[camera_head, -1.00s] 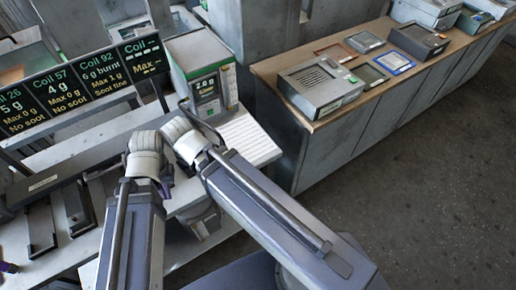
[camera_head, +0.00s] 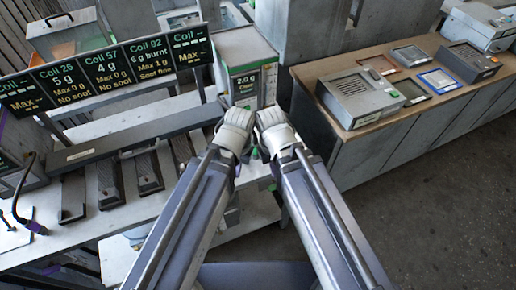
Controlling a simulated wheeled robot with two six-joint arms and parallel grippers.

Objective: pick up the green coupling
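I cannot pick out the green coupling with certainty. A small green patch (camera_head: 255,154) shows between my two forearms, at the bench edge below the display unit, too small to identify. My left arm and my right arm reach forward side by side, and their pale wrists nearly meet in front of the display unit. Both grippers are hidden beyond the wrists, so their fingers and anything in them do not show.
The display unit (camera_head: 244,65) reads "2.0 g". A black sign board (camera_head: 105,65) stands behind the bench at left, with dark slotted bars (camera_head: 148,172) in front. A wooden-topped counter (camera_head: 370,117) at right carries a grey box (camera_head: 358,97) and framed panels. Floor at lower right is clear.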

